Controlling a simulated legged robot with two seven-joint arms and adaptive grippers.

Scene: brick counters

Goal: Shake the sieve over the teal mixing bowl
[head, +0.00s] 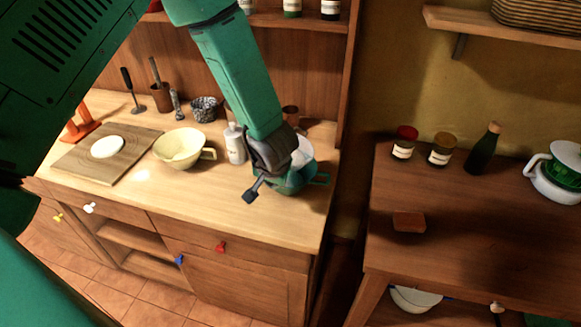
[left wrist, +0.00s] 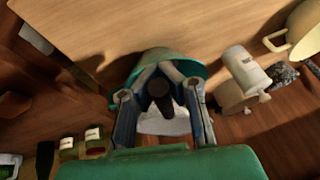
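The teal mixing bowl (head: 297,184) stands near the right front of the left counter; its rim also shows in the left wrist view (left wrist: 190,62). My left gripper (head: 266,186) is over the bowl and hides much of it. In the left wrist view its fingers (left wrist: 160,72) come together around a dark handle (left wrist: 160,91), which I take to be the sieve's. A white shape (left wrist: 165,124) beyond the fingers may be the sieve's head or its contents; it is partly hidden. My right gripper is not in view.
A pale yellow bowl (head: 181,149), a white bottle (head: 235,146) and a cutting board (head: 76,158) with a white oval (head: 107,147) stand to the left. The counter's front strip is clear. Across a gap, the right counter holds jars (head: 404,145), a dark bottle (head: 483,150) and a brown block (head: 409,222).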

